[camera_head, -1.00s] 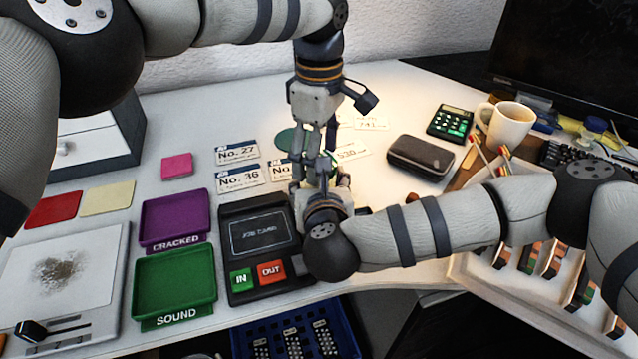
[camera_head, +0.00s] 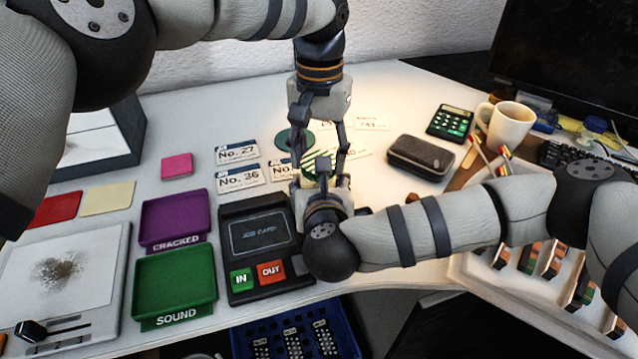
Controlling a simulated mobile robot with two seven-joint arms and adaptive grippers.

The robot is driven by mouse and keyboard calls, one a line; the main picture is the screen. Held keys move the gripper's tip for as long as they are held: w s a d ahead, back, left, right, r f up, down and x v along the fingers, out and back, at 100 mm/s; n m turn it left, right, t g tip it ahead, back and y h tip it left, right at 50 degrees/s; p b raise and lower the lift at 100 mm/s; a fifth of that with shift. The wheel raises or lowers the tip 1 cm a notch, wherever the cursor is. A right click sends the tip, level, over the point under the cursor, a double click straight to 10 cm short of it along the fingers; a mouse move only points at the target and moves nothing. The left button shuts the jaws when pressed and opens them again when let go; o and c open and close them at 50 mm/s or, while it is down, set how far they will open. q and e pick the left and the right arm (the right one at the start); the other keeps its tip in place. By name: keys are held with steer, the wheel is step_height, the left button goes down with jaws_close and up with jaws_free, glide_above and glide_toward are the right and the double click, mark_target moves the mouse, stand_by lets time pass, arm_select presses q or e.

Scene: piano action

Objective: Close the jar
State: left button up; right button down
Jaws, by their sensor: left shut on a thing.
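My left gripper (camera_head: 321,172) reaches down from above at the middle of the table. Its two fingers stand apart on either side of a small green-and-white striped thing (camera_head: 318,163) and are shut on it. This looks like the jar or its lid; I cannot tell which. My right gripper (camera_head: 324,180) comes in low from the right, just in front of and below the left one. Its own wrist hides most of its fingers, so I cannot see what is between them. A flat green disc (camera_head: 287,140) lies on the table just behind the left gripper.
Paper number cards (camera_head: 238,153) lie around the grippers. A black job-card device (camera_head: 258,240) stands front left, beside purple (camera_head: 174,216) and green (camera_head: 175,281) trays. A dark case (camera_head: 420,156), a calculator (camera_head: 450,122) and a white mug (camera_head: 509,124) stand right.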

arm_select(q)
steer(key=m, duration=0.7)
steer(key=shift+m, duration=0.3)
steer(key=m, duration=0.3)
steer(key=shift+m, duration=0.3)
steer(key=m, duration=0.5)
steer(key=o, duration=1.4)
step_height(320, 180, up, 10)
